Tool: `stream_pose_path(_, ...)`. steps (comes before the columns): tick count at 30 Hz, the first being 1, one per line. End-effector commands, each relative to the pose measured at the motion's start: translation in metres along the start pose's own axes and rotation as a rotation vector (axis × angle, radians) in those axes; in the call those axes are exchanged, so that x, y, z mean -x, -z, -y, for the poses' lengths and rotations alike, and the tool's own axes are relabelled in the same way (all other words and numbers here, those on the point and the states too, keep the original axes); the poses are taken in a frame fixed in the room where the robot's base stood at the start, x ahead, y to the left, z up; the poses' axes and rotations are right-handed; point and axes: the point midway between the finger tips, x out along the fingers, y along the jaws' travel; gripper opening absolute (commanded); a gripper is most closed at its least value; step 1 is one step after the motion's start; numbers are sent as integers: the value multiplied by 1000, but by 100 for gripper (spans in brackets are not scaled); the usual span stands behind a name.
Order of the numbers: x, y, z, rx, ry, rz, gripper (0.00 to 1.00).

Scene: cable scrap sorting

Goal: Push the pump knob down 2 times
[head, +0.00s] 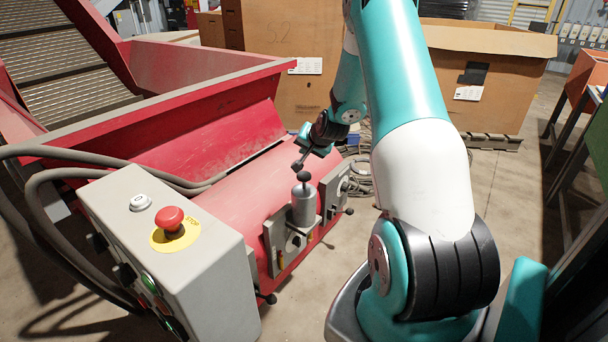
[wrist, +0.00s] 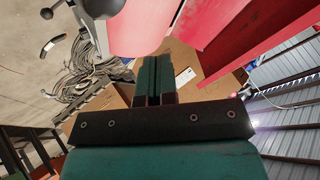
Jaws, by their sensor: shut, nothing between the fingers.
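The pump is a grey metal cylinder (head: 303,206) with a round black knob (head: 303,176) on top, standing upright on the front of the red machine. My gripper (head: 298,166) is shut and empty, its tip just above the knob and slightly left of it in the head view. I cannot tell whether the tip touches the knob. In the wrist view the shut fingers (wrist: 154,80) point away from the camera. A dark rounded shape at the top edge there is cut off, and I cannot tell if it is the knob.
A grey control box (head: 185,255) with a red stop button (head: 170,219) stands front left. The red hopper (head: 215,95) rises behind the pump. Clamp plates with small black-tipped levers flank the pump. Cardboard boxes (head: 275,60) and coiled cables (wrist: 85,75) lie beyond.

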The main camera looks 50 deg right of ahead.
Motion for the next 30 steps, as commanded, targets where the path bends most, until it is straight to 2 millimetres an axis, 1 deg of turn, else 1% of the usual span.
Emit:
stream_pose_path(6,0,0,0,0,0,0,0)
stream_pose_path(8,1,-1,4,6,3,5,0)
stream_pose_path(11,8,-11,22,41,19,36,0)
stream_pose_path(14,25,-32,58,116,51,101,0)
stream_pose_path(15,34,-45,76,158,67,138,0)
stream_pose_path(17,53,-67,105,229,96,200,0)
stream_pose_path(18,68,-85,123,282,115,245,0)
stream_pose_path(20,91,-111,147,364,144,311,0)
stream_pose_path(21,108,-129,160,420,163,355,0)
stream_pose_path(22,122,-143,170,463,178,387,0)
stream_pose_path(23,136,-157,178,507,193,420,0)
stream_pose_path(24,155,-176,188,567,213,464,0)
stream_pose_path(26,186,-204,198,660,242,529,0)
stream_pose_path(27,207,-222,202,725,263,571,0)
stream_pose_path(29,240,-248,205,825,293,636,0)
stream_pose_path(30,262,-265,204,894,313,678,0)
